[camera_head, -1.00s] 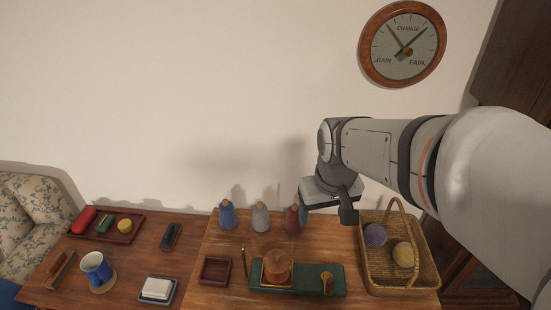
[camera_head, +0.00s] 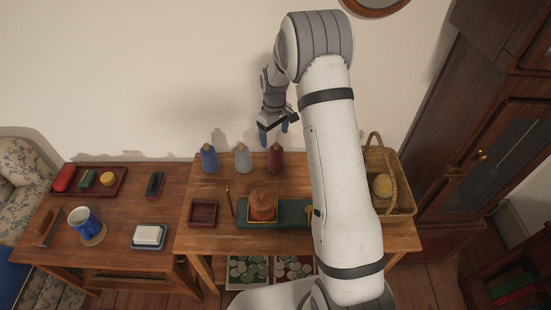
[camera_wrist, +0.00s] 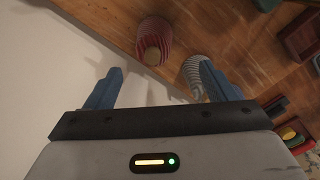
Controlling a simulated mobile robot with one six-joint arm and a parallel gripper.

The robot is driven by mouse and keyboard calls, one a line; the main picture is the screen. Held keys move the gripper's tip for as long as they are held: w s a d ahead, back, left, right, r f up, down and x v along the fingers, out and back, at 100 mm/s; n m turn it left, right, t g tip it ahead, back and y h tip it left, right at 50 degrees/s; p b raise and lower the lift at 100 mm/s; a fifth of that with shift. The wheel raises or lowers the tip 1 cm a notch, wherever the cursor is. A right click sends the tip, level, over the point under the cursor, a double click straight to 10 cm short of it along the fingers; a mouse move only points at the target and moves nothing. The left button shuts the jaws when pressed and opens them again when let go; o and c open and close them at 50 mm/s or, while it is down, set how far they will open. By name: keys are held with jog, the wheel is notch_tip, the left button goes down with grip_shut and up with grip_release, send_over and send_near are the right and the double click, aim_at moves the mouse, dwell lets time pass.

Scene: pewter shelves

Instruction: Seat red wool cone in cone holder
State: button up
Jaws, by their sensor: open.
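The red wool cone (camera_head: 276,160) stands upright at the back of the right-hand table, rightmost in a row with a grey cone (camera_head: 242,159) and a blue cone (camera_head: 208,159). My gripper (camera_head: 273,131) is open and empty, above the red cone and apart from it. In the wrist view the red cone (camera_wrist: 155,36) lies ahead of the gap between my blue fingers (camera_wrist: 160,76). The grey cone (camera_wrist: 194,70) is partly behind the right finger. I cannot tell for sure which thing is the cone holder; a thin upright rod (camera_head: 230,201) stands in front of the cones.
A dark red square tray (camera_head: 203,213) and a green base (camera_head: 290,212) carrying a round brown object (camera_head: 262,203) sit in front of the cones. A wicker basket (camera_head: 401,203) stands at right, partly hidden by my arm.

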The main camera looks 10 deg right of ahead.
aim_at(276, 144)
jog(key=shift+w+f, duration=0.3)
jog(key=shift+f, duration=0.65)
jog(key=f, duration=0.5)
jog(key=f+p, duration=0.1)
jog(key=f, duration=0.1)
jog(key=shift+w+d+f, duration=0.15)
jog(key=shift+d, duration=0.2)
jog(key=c, duration=1.5)
